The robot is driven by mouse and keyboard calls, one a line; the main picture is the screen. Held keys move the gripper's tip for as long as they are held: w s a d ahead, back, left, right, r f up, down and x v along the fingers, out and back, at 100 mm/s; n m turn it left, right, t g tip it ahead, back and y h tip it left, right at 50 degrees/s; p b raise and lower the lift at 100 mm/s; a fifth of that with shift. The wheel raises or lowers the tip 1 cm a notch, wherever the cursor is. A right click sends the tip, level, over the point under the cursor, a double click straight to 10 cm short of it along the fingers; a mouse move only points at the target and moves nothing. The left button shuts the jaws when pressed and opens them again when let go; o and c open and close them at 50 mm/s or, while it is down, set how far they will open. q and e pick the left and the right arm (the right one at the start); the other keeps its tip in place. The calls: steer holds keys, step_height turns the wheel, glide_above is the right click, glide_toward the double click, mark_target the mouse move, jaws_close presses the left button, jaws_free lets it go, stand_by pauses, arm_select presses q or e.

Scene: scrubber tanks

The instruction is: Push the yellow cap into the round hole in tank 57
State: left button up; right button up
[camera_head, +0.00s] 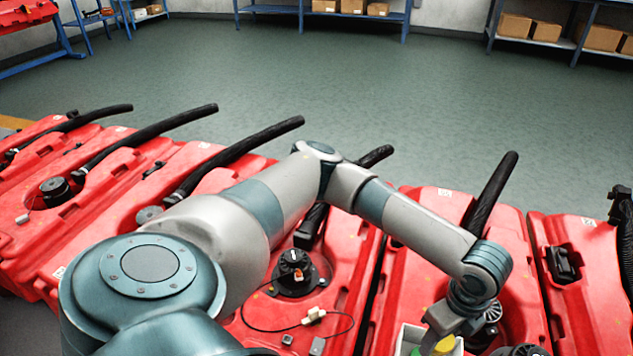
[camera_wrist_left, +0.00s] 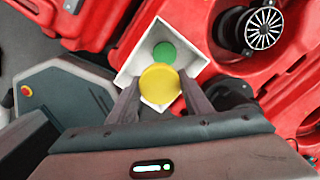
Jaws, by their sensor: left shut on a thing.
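My left gripper (camera_head: 440,335) is shut on the yellow cap (camera_head: 446,345), low at the bottom right of the head view. In the left wrist view the round yellow cap (camera_wrist_left: 160,83) sits between the two fingertips, over an open white box (camera_wrist_left: 190,62). A green cap (camera_wrist_left: 164,53) lies inside that box. Red tanks (camera_head: 350,270) stand in a row across the head view. I cannot read a number on any of them, so I cannot tell which is tank 57. I cannot make out its round hole. My right gripper is not in view.
Black hoses (camera_head: 490,195) rise from the tanks. A black fitting (camera_head: 294,272) with a thin cable and a white connector (camera_head: 314,314) is on the middle tank. A finned round part (camera_wrist_left: 264,28) is beside the box. Blue shelves (camera_head: 330,18) stand behind open green floor.

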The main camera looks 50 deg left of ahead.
arm_select(q)
steer(key=w+a+r+n, duration=0.2)
steer(key=w+r+n, duration=0.1)
steer(key=r+n, duration=0.5)
steer(key=w+a+r+n, duration=0.3)
steer(key=r+n, duration=0.5)
steer(key=n, duration=0.4)
steer(key=shift+w+a+r, duration=0.15)
steer(key=shift+w, duration=0.65)
